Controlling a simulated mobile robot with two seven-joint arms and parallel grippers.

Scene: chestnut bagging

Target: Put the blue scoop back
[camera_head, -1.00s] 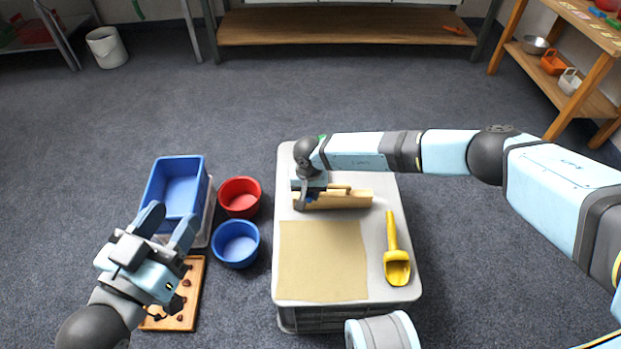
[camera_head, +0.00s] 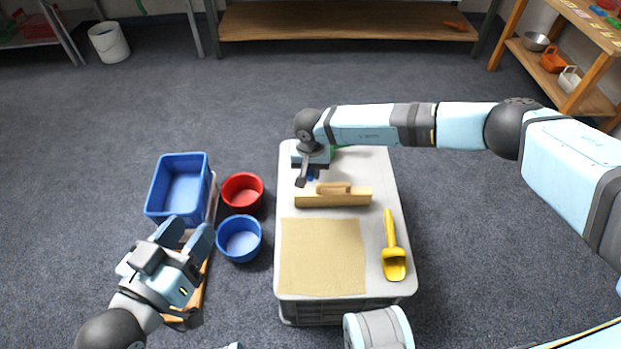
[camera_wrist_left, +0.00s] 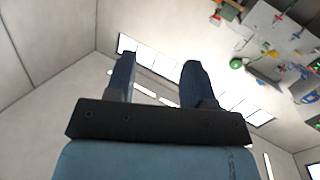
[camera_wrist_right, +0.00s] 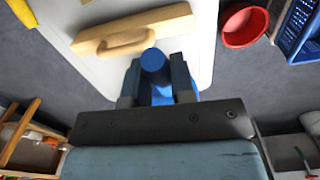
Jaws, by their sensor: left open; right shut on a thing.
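The blue scoop (camera_wrist_right: 155,64) is held between the fingers of my right gripper (camera_wrist_right: 159,82). In the right wrist view the round end of its handle shows; most of the rest is hidden. In the head view my right gripper (camera_head: 306,180) is over the far left part of the grey-white table top (camera_head: 375,165), behind a wooden block with a handle (camera_head: 333,198), and only a bit of blue shows. I cannot tell whether the scoop touches the top. My left gripper (camera_head: 186,234) is open and empty, near the blue bin. It also shows open in the left wrist view (camera_wrist_left: 160,80).
A yellow scoop (camera_head: 392,255) and a brown paper sheet (camera_head: 322,258) lie on the table top. A red bowl (camera_head: 242,194), a blue bowl (camera_head: 239,239) and a blue bin (camera_head: 179,190) stand to its left. A wooden board (camera_head: 200,290) is partly hidden by my left gripper.

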